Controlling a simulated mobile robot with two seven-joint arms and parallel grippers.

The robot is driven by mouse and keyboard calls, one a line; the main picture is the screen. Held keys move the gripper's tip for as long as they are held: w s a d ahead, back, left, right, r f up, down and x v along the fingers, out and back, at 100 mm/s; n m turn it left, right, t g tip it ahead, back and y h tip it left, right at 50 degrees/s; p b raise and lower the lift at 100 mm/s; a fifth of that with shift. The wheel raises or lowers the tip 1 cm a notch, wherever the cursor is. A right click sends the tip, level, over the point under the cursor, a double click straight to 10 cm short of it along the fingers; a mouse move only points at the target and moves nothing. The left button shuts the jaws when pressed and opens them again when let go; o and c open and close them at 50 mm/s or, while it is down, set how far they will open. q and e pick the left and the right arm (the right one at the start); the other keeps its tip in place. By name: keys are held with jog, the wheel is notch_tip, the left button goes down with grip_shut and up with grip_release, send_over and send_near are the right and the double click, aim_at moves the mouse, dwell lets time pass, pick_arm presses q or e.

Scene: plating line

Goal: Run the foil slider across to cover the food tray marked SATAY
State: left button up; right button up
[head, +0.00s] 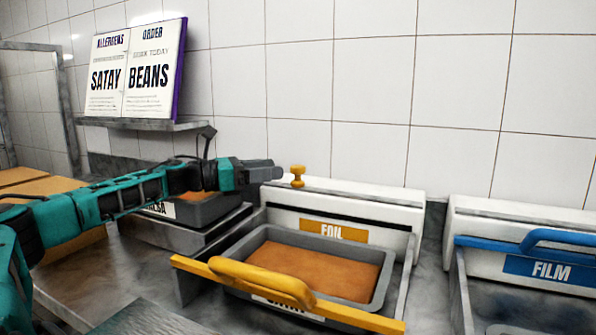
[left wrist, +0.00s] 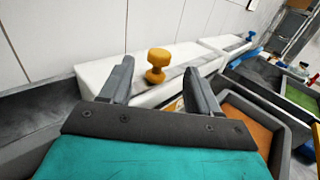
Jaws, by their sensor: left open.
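The yellow foil slider bar with its arched handle (head: 262,281) lies across the front of a grey food tray (head: 378,291). The tray's brown food shows bare, and its label is mostly hidden by the bar, so I cannot read it fully. Behind it stands the white FOIL dispenser (head: 400,215), with a yellow knob (head: 298,174) at the left end of its top. My left gripper (head: 280,172) is open, just left of the knob. In the left wrist view the knob (left wrist: 157,62) shows between the spread fingertips, with nothing gripped. My right gripper is not in view.
At right is the FILM dispenser (head: 481,225) with a blue handle bar (head: 560,240). A tray with a label ending in LSA (head: 212,212) stands behind my left arm. A sign (head: 135,70) reading SATAY and BEANS rests on the wall shelf (head: 150,124).

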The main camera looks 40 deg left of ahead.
aim_at(298, 166)
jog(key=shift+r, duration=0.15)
pick_arm(q)
jog(key=shift+p+x, duration=2)
jog(key=shift+x, duration=1.8)
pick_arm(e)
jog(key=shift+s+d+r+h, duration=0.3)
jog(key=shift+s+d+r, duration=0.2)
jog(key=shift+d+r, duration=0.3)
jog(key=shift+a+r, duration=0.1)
pick_arm(q)
grip_shut()
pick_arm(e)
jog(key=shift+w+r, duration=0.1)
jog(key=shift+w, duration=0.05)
